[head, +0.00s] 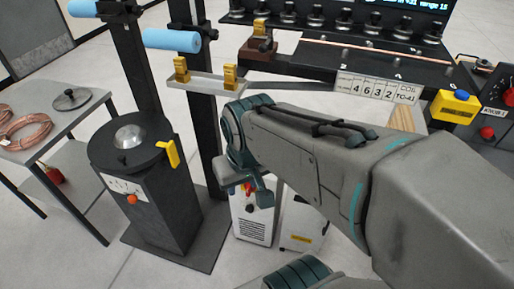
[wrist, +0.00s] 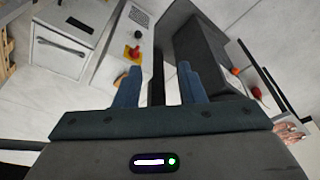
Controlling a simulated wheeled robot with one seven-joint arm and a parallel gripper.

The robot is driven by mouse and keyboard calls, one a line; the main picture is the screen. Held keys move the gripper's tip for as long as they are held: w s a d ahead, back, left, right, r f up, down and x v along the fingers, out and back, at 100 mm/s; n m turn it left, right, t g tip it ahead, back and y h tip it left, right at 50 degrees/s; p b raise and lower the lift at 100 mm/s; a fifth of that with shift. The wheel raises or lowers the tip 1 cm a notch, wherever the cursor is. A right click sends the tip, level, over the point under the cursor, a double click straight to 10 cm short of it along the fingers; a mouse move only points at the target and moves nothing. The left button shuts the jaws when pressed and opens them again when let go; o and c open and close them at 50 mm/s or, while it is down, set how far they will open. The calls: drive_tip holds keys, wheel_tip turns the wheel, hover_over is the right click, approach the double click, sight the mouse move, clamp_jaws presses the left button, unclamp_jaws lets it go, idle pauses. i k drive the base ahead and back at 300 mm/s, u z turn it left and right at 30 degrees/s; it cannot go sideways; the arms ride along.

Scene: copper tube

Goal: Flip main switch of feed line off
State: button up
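A red knob on a yellow plate (wrist: 132,53) sits on a narrow white cabinet in the wrist view. It looks like a main switch, but I cannot read a label tying it to the feed line, and its position is unclear. In the head view the narrow white cabinet (head: 255,222) stands on the floor below the bench, partly behind my arm. My gripper (wrist: 158,78) is open and empty, its two blue fingers apart. In the wrist view the knob lies beyond and left of the fingertips, near the left one. In the head view my gripper (head: 246,190) hangs above the narrow cabinet.
A second white cabinet (head: 302,222) stands to the right. A black pedestal (head: 150,200) with an orange button (head: 132,199) stands left, on a dark base plate beside the posts. A side table (head: 55,150) holds copper coils (head: 25,128). A yellow box with a blue button (head: 455,106) is far right.

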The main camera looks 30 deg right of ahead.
sight(249, 188)
drive_tip(key=z, duration=0.3)
drive_tip(key=i, duration=0.55)
drive_tip(key=z, duration=0.75)
drive_tip(key=k, duration=0.7)
drive_tip(key=u, duration=0.75)
drive_tip(key=i, duration=0.5)
